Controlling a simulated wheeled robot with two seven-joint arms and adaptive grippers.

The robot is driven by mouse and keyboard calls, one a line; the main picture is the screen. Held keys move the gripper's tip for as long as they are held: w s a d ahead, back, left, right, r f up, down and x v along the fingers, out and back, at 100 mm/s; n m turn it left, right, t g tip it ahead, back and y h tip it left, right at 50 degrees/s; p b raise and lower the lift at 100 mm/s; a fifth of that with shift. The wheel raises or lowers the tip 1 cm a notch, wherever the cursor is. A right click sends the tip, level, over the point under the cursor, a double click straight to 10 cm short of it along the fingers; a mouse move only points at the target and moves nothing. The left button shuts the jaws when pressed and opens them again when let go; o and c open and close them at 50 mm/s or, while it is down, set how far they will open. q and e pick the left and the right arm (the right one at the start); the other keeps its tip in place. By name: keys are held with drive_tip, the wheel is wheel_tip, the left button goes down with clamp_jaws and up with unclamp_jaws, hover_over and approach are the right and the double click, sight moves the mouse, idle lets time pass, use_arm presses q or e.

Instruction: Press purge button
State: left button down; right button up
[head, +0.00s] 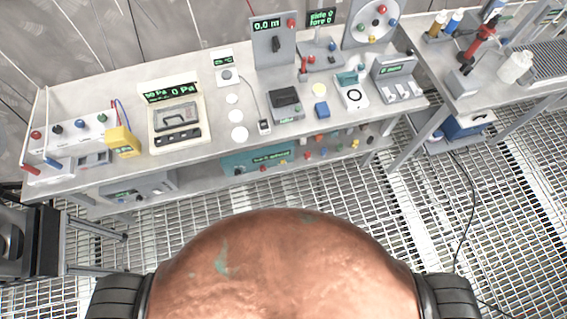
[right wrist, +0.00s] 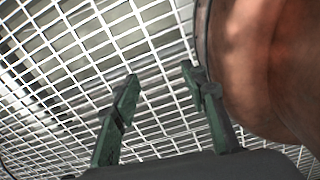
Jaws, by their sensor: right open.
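No button with a readable purge label shows in the head view. Candidate controls are the coloured knobs on the white box (head: 75,135) at the left of the bench, and the small coloured buttons on and beside the teal panel (head: 257,160) below the bench top. I cannot tell which is the purge button. My right gripper (right wrist: 160,77) shows only in the right wrist view. Its two green fingers are spread apart and empty, above the floor grating and beside a copper-coloured rounded body. My left gripper is in neither view.
The long grey bench (head: 185,175) holds several instruments, including a cream gauge unit (head: 180,135) and a yellow block (head: 123,141). A second bench (head: 480,100) stands at the right. A black cable (head: 467,220) lies across the open grating floor (head: 420,215). Dark equipment (head: 30,240) stands at the left.

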drive_tip(key=shift+s+d, duration=0.1)
drive_tip(key=shift+d, duration=0.2)
idle(0.4)
drive_tip(key=shift+c, duration=0.7)
